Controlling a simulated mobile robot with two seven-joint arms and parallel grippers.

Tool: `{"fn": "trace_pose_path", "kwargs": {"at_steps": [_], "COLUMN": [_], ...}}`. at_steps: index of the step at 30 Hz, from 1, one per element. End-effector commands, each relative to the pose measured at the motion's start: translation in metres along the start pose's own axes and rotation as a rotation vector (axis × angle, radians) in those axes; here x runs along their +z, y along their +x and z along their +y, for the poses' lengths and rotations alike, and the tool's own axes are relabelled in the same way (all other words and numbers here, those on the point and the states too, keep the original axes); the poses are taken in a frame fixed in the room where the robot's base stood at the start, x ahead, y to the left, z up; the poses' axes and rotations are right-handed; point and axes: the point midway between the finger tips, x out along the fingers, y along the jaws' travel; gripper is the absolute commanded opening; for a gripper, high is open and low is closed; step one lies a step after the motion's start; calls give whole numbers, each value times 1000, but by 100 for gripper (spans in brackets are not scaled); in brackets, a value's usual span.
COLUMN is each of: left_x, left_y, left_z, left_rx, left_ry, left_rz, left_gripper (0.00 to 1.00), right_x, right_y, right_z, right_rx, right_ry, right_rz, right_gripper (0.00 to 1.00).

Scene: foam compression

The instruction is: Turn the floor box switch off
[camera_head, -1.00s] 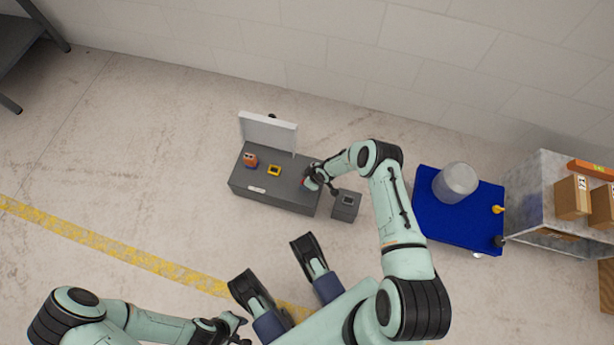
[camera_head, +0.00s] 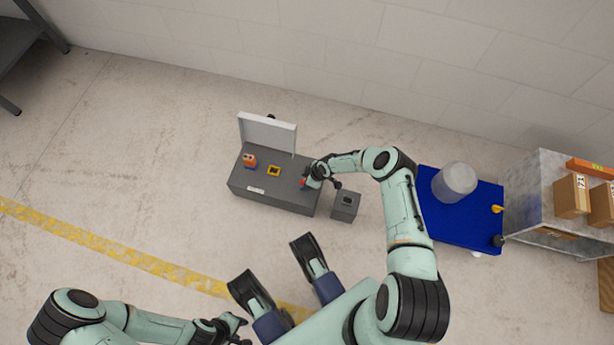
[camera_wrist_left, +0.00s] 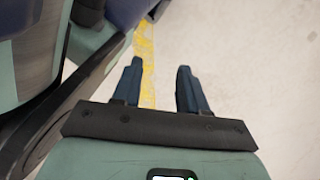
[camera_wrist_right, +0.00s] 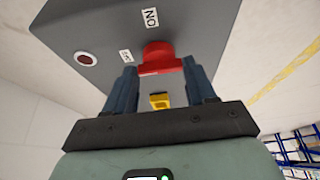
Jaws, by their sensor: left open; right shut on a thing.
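The grey floor box (camera_head: 272,200) stands on the floor with its white lid (camera_head: 268,134) raised. A red switch (camera_head: 303,183) shows at its right end. In the right wrist view, the red switch knob (camera_wrist_right: 160,58) sits on the grey box face between labels reading ON and OFF, with a dark red round lamp (camera_wrist_right: 85,58) beside them. My right gripper (camera_wrist_right: 162,82) is shut on the red switch, one finger at each side; a yellow part shows between the fingers. My left gripper (camera_head: 236,327) is open and empty low in the head view; its fingers (camera_wrist_left: 160,85) stand apart over bare floor.
A small grey box (camera_head: 345,204) stands just right of the floor box. An orange part (camera_head: 249,160) and a yellow frame (camera_head: 274,170) sit on the floor box. A blue platform (camera_head: 455,225) bears a clear cylinder (camera_head: 458,182). Open floor lies to the left.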

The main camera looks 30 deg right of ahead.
Motion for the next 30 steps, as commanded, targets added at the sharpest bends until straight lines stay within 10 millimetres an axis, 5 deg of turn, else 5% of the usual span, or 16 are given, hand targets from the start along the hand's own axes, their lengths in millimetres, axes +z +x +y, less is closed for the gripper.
{"fn": "trace_pose_path", "kwargs": {"at_steps": [1,3,14,30], "left_x": [0,0,-2,-56], "left_y": [0,0,-2,-62], "left_z": [0,0,2,56], "left_rx": [0,0,4,109], "left_ry": [0,0,3,74], "left_rz": [0,0,10,249], "left_gripper": [43,43,43,43], "right_x": [2,2,1,1], "right_y": [0,0,-6,-114], "right_z": [2,1,1,2], "right_rx": [3,3,2,4], "right_ry": [-4,-3,-2,-1], "right_rz": [-4,-4,-2,-3], "right_gripper": [65,81,81,81]}}
